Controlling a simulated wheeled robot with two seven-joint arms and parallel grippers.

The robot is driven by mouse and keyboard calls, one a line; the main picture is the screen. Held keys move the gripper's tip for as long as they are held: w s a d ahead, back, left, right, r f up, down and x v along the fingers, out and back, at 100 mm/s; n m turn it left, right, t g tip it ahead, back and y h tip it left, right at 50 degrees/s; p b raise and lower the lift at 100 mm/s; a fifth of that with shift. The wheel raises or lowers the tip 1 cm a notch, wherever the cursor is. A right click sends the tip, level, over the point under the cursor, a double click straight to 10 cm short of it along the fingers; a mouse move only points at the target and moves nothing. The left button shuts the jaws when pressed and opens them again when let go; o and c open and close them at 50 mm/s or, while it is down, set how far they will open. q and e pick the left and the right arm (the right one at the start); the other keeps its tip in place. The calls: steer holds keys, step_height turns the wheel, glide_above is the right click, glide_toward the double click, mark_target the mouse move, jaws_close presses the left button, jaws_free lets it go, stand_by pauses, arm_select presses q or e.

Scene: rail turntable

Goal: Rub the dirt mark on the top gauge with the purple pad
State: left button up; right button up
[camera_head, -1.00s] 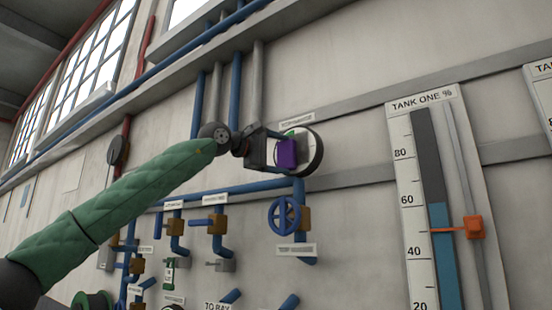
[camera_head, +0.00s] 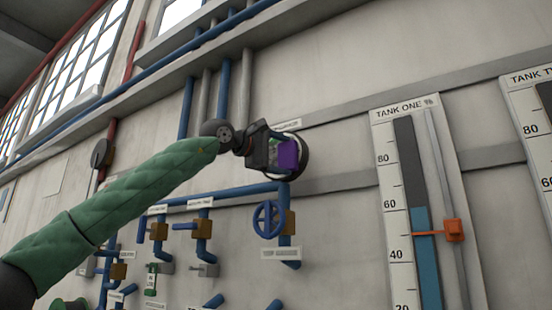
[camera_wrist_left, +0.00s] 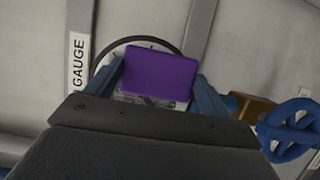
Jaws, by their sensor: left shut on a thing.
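The purple pad (camera_head: 288,155) is held between the fingers of my left gripper (camera_head: 276,153), which is shut on it. The pad also shows in the left wrist view (camera_wrist_left: 158,77), between the two blue-grey fingers. The top gauge (camera_head: 302,152) is a round dial with a dark rim on the wall. The pad is in front of its face and covers much of it; I cannot tell whether they touch. In the left wrist view the gauge's rim (camera_wrist_left: 141,41) curves above the pad. The dirt mark is hidden or too small to see. My right gripper is not in view.
A blue valve wheel (camera_head: 266,218) sits on pipework below the gauge. Blue pipes run along the wall above and below. The TANK ONE scale (camera_head: 393,190) with an orange pointer (camera_head: 454,230) stands to the right. The wall between gauge and scale is mostly clear.

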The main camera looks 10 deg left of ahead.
mark_target(291, 144)
arm_select(q)
steer(key=shift+s+d, duration=0.3)
steer(key=shift+d, duration=0.6)
steer(key=shift+d+r+p, duration=0.1)
steer(key=shift+r+p, duration=0.2)
steer(key=shift+r, duration=0.5)
steer(key=shift+w+a+p, duration=0.3)
steer(key=shift+a, duration=0.6)
steer(key=shift+w+a+p, duration=0.25)
steer(key=shift+w+a, duration=0.05)
steer(key=shift+a, duration=0.6)
steer(key=shift+w+a+r+p, duration=0.3)
steer(key=shift+a+p, duration=0.25)
steer(key=shift+a, duration=0.25)
steer(key=shift+w+a+r+p, duration=0.15)
steer(key=shift+w+a+p, duration=0.15)
steer(key=shift+a+p, duration=0.4)
steer(key=shift+w+a+r+p, duration=0.3)
steer(key=shift+a+p, duration=0.1)
steer(key=shift+a, duration=0.5)
steer(key=shift+s+d+b, duration=0.4)
steer(key=shift+s+d, duration=0.1)
steer(key=shift+d, duration=0.9)
steer(key=shift+s+d+b, duration=0.35)
steer(key=shift+s+d, duration=0.15)
steer(key=shift+d, duration=0.85)
steer(key=shift+s+d+b, duration=0.4)
steer(key=shift+s+d, duration=0.1)
steer(key=shift+d, duration=0.9)
